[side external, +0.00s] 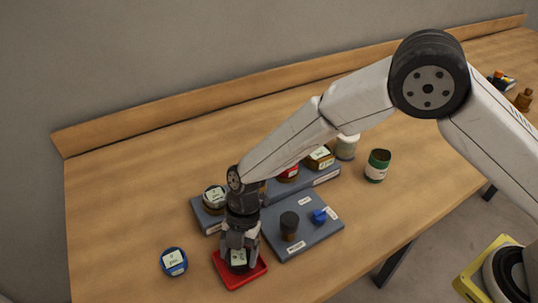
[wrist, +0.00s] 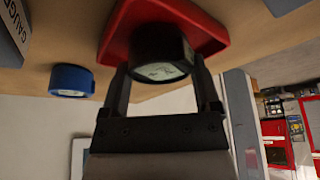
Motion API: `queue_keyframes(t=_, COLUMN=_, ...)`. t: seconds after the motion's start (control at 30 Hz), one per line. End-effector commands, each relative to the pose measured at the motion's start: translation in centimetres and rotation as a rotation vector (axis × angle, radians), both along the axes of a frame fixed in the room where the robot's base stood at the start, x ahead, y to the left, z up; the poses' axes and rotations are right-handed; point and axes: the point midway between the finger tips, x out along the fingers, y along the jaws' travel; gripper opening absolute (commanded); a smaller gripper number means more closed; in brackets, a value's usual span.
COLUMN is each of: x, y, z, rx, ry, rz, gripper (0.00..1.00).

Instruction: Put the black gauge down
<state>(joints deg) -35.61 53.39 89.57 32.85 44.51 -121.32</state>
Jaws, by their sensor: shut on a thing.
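The black gauge (wrist: 160,56) is a short round piece with a pale dial face. It sits between the two fingers of my gripper (wrist: 160,78) in the wrist view, and the fingers are shut on its sides. In the side view my gripper (side external: 239,250) points down over the red tray (side external: 233,284), with the black gauge (side external: 238,261) low inside the tray's outline. The red tray also shows right behind the gauge in the wrist view (wrist: 205,28). I cannot tell whether the gauge touches the tray floor.
A blue gauge (side external: 174,261) lies on the table left of the tray. A grey labelled board (side external: 308,242) with a black knob (side external: 289,225) and a blue part (side external: 319,216) lies close on the right. Gauges on grey stands are behind. A green jar (side external: 377,165) stands farther right.

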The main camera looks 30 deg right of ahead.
Motion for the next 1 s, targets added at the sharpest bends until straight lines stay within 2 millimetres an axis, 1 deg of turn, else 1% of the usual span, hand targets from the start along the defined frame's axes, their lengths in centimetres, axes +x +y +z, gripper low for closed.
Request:
queue_keyframes(t=0.03, x=0.0, y=0.0, z=0.0, rx=0.0, ry=0.0, rz=0.0, gripper=0.89)
queue_keyframes(t=0.07, x=0.0, y=0.0, z=0.0, rx=0.0, ry=0.0, rz=0.0, gripper=0.99)
queue_keyframes(t=0.1, x=0.0, y=0.0, z=0.0, rx=0.0, ry=0.0, rz=0.0, gripper=1.0)
queue_keyframes(t=0.37, x=0.0, y=0.0, z=0.1, rx=0.001, ry=-0.001, rz=0.0, gripper=1.0)
queue_keyframes(t=0.57, x=0.2, y=-0.2, z=0.9, rx=0.001, ry=-0.001, rz=0.001, gripper=1.0)
queue_keyframes(t=0.77, x=0.8, y=-0.8, z=3.1, rx=0.002, ry=-0.002, rz=-0.001, gripper=1.0)
queue_keyframes(t=1.0, x=1.8, y=-1.9, z=6.7, rx=0.002, ry=-0.002, rz=-0.001, gripper=1.0)
